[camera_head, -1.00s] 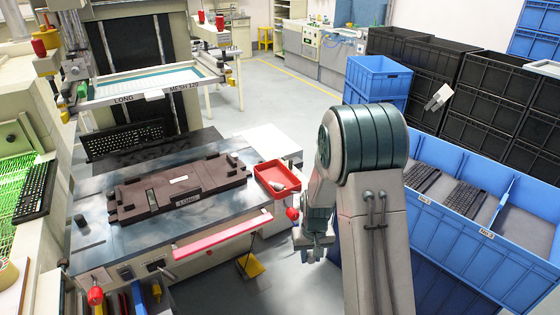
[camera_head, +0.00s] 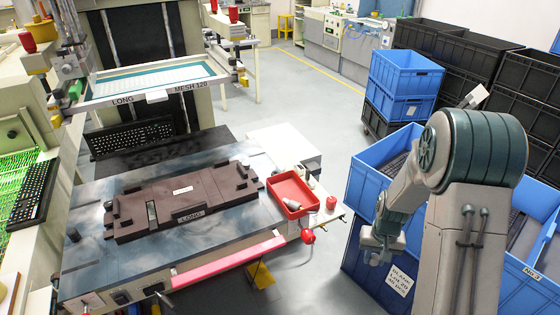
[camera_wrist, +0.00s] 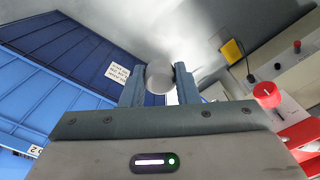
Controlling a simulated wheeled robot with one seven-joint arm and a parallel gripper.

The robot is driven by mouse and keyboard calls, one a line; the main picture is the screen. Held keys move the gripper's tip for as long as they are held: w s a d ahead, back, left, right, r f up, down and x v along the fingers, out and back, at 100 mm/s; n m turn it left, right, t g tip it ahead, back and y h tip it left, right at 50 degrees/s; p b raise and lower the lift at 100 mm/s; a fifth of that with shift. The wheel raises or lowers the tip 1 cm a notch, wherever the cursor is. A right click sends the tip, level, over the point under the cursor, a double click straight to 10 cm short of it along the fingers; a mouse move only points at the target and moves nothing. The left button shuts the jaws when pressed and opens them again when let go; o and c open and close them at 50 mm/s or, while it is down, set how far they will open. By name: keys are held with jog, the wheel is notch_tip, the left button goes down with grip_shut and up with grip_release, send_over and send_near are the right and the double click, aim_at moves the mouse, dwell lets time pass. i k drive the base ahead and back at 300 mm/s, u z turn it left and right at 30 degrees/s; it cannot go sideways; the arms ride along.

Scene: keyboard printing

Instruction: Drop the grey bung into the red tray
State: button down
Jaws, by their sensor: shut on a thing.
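The grey bung (camera_wrist: 159,77) is a pale round piece between the two fingers of my gripper (camera_wrist: 161,74) in the wrist view. My gripper is shut on it. In the head view my gripper (camera_head: 377,250) hangs in front of the blue bin, to the right of and nearer than the red tray; the bung is not clear there. The red tray (camera_head: 273,196) sits on the right part of the machine table, and a small pale item lies in it. My gripper is apart from the tray, over the gap beside the table.
A dark fixture plate (camera_head: 150,222) marked LONG lies on the machine table (camera_head: 95,275). A red knob (camera_head: 308,236) is at the table's front edge, and a red-capped piece (camera_head: 331,202) is right of the tray. A large blue bin (camera_head: 375,180) stands at right. Grey floor lies between.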

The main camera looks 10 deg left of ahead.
aim_at(296, 196)
jog(key=i, duration=0.15)
jog(key=u, duration=0.7)
